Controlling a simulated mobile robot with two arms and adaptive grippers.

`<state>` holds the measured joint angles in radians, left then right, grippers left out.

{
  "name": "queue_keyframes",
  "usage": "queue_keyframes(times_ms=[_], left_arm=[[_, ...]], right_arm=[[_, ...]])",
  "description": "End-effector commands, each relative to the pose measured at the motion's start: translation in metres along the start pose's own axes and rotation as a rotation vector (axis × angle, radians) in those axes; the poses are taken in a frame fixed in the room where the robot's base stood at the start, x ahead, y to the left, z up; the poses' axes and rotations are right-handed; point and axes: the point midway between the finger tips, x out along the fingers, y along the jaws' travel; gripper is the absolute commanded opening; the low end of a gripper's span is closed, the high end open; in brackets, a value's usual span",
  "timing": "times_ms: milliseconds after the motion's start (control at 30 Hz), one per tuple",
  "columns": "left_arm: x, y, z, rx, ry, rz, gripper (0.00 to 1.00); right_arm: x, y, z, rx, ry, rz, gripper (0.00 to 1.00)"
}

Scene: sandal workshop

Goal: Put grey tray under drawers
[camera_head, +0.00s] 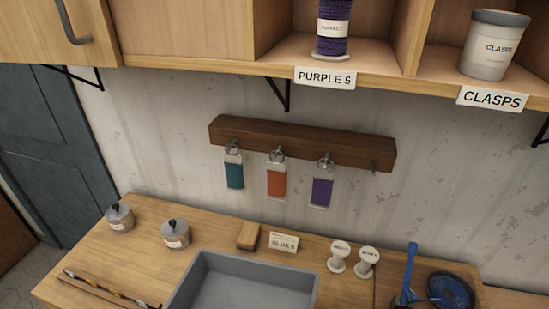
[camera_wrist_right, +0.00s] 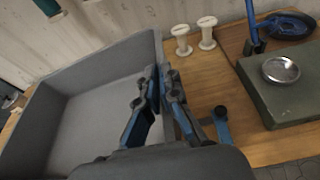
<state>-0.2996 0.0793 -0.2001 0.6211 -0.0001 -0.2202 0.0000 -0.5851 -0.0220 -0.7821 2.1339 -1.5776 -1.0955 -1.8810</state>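The grey tray (camera_head: 245,286) is a deep, empty, open box at the bottom edge of the head view, partly cut off there. It also fills the left of the right wrist view (camera_wrist_right: 95,100). My right gripper (camera_wrist_right: 159,78) straddles the tray's right wall, with one finger inside and one outside. The fingertips are close together and appear closed on the wall. My left gripper is in neither view. No drawers show in either view.
The wooden workbench (camera_head: 75,245) carries two lidded pots (camera_head: 175,234), a wooden block (camera_head: 248,235), a GLUE 5 label (camera_head: 284,242) and two white spools (camera_head: 338,257). Shelves (camera_head: 380,70) overhang the bench.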

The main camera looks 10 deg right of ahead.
Motion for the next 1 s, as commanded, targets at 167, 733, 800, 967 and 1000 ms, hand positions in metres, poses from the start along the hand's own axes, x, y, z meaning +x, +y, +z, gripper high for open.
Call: queue_keyframes(times_ms=[167, 733, 800, 967, 1000], left_arm=[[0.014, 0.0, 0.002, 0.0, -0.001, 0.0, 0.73], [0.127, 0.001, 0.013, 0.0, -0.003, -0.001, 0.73], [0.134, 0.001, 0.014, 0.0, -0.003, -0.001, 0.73], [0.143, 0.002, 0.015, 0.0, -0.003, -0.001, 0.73], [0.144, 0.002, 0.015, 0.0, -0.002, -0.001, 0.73]], right_arm=[[0.016, -0.006, -0.009, -0.003, -0.008, 0.012, 0.0], [0.148, -0.043, -0.008, -0.087, -0.017, 0.275, 0.0], [0.151, -0.043, -0.003, -0.096, -0.014, 0.308, 0.0], [0.155, -0.042, 0.005, -0.111, -0.008, 0.358, 0.0], [0.155, -0.042, 0.007, -0.113, -0.008, 0.365, 0.0]])
